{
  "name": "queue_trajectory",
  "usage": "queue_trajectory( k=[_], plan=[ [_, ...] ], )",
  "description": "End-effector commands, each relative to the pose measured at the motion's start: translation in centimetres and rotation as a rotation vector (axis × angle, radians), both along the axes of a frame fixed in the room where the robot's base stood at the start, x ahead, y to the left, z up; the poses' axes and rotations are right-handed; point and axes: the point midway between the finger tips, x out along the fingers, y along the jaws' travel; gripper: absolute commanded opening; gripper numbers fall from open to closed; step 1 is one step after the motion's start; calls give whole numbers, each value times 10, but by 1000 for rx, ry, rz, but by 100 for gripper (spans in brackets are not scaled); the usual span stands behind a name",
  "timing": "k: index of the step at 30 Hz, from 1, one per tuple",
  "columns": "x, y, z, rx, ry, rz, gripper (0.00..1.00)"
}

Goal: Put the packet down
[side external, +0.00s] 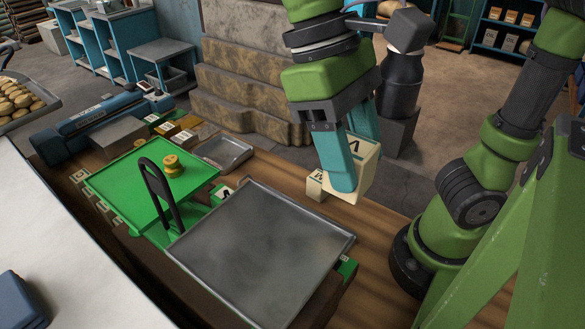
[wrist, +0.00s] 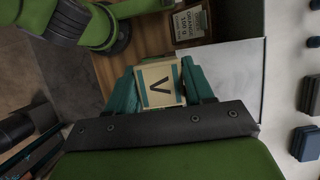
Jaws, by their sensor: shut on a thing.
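My gripper (side external: 350,165) has teal fingers shut on a cream packet (side external: 367,170) with a dark letter V on it. In the wrist view the packet (wrist: 160,82) sits between both fingers (wrist: 160,92), its V face towards the camera. In the side view a finger covers part of it. It is at the right of the grey metal pan (side external: 262,248), near the wooden bench; I cannot tell whether it touches the bench. A smaller cream block marked M (side external: 316,187) shows just left of the finger, partly hidden; I cannot tell whether it is separate.
A green plate (side external: 135,185) with a stacked yellow weight (side external: 173,166) lies left of the pan, with a black upright loop (side external: 155,195) between them. A small metal tray (side external: 222,152) and several small packets stand behind. Bare wooden bench (side external: 375,225) shows right of the pan.

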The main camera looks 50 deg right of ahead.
Motion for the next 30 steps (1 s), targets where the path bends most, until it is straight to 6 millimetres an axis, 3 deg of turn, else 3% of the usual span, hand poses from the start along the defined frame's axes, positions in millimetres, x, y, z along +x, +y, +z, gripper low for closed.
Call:
queue_trajectory(
  k=[6,12,16,23,30],
  plan=[
    [34,49,-6,0,3,4,20],
    [52,75,-9,1,0,3,20],
    [55,78,-13,0,0,3,20],
    [54,78,-42,0,1,2,20],
    [55,78,-44,2,-1,1,20]
  ],
)
